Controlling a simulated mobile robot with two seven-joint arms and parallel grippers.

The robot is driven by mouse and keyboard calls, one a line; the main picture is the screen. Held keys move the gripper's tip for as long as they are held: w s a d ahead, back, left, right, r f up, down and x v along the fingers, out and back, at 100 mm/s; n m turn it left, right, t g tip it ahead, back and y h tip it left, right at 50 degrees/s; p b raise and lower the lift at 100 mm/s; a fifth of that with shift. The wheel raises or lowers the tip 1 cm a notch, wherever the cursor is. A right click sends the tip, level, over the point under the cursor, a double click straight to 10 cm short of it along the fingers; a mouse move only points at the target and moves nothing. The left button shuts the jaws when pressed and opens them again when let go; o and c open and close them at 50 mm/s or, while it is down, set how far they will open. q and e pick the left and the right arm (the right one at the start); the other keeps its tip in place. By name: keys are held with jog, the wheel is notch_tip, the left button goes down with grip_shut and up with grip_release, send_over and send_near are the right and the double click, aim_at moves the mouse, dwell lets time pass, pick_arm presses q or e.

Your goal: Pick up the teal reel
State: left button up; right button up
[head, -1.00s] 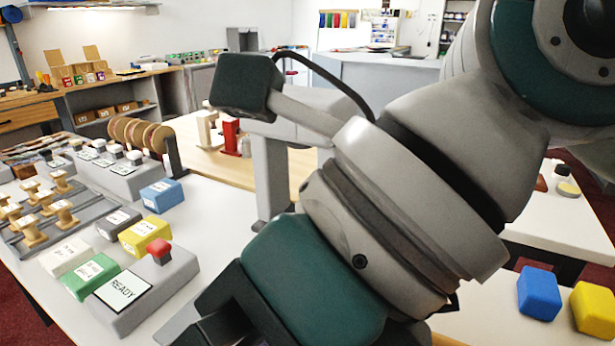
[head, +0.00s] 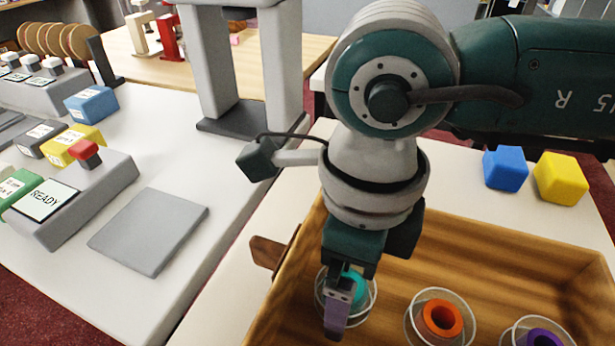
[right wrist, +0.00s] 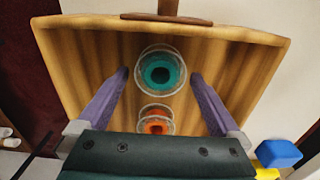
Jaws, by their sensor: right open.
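The teal reel (head: 357,283) sits in a clear round holder inside a wooden crate (head: 500,255), partly hidden behind my right gripper (head: 339,318). In the right wrist view the teal reel (right wrist: 177,72) shows whole, with a dark centre hole. My right gripper (right wrist: 160,75) is open, with its purple fingers spread on either side of the reel in that view. Nothing is between the fingers that I can see held. I cannot tell the exact height of the fingertips over the reel. My left gripper is not in view.
An orange reel (head: 457,319) and a purple reel (head: 541,339) stand in clear holders in the same crate. Blue (head: 506,168) and yellow (head: 561,179) blocks lie behind it. A READY button box (head: 90,200) and a grey pad (head: 150,232) are on the left counter.

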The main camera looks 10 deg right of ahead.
jog(key=shift+f, duration=0.65)
jog(key=c, duration=1.2)
